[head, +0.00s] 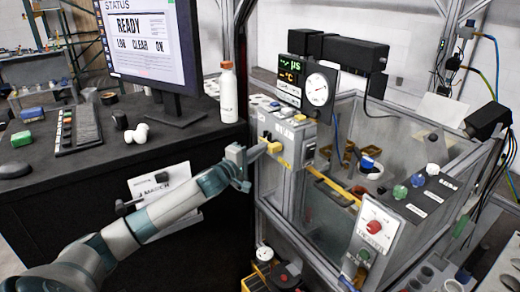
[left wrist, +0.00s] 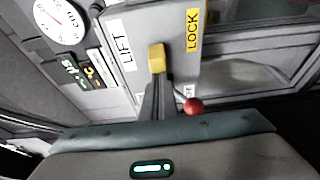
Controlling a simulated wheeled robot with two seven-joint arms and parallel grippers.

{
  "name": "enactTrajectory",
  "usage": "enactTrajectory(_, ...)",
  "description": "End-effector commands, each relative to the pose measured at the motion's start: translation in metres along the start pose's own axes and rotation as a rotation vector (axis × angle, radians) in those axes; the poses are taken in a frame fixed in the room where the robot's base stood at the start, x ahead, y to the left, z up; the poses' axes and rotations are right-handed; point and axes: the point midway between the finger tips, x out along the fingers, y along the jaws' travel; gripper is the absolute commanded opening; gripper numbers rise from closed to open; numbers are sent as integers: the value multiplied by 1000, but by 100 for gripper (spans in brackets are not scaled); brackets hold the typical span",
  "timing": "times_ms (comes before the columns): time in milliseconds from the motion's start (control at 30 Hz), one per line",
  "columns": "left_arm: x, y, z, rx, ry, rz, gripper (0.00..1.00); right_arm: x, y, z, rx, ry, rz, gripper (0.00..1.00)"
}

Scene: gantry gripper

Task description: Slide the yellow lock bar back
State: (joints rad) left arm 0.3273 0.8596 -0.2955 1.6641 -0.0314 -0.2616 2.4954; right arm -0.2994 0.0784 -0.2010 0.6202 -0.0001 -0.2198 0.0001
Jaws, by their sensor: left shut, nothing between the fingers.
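A yellow block (head: 274,148), which looks like the lock bar's handle, sticks out of the grey control box on the machine's near corner. It also shows in the left wrist view (left wrist: 157,57), between the LIFT label (left wrist: 121,45) and the yellow LOCK label (left wrist: 193,30). My left gripper (head: 259,151) is shut and empty. Its fingertips (left wrist: 157,82) point at the block and overlap its lower edge in the left wrist view; whether they touch it I cannot tell. My right gripper is not in view.
A red ball knob (left wrist: 193,106) is close beside my fingers. A round gauge (head: 318,89) stands above the box. Clear panels (head: 330,225) enclose the machine to the right. A white bottle (head: 228,92) and a monitor (head: 150,40) stand on the dark desk at left.

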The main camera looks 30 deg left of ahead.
Motion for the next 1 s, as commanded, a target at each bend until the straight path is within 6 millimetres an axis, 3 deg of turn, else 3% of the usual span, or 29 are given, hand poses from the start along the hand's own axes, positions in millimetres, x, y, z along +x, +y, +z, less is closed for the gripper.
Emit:
enactTrajectory(433, -15, 1, 44, -4, -2, 2, 0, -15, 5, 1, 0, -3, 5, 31)
enactTrajectory(1000, -15, -1, 48, -4, -7, 1, 0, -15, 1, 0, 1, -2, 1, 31)
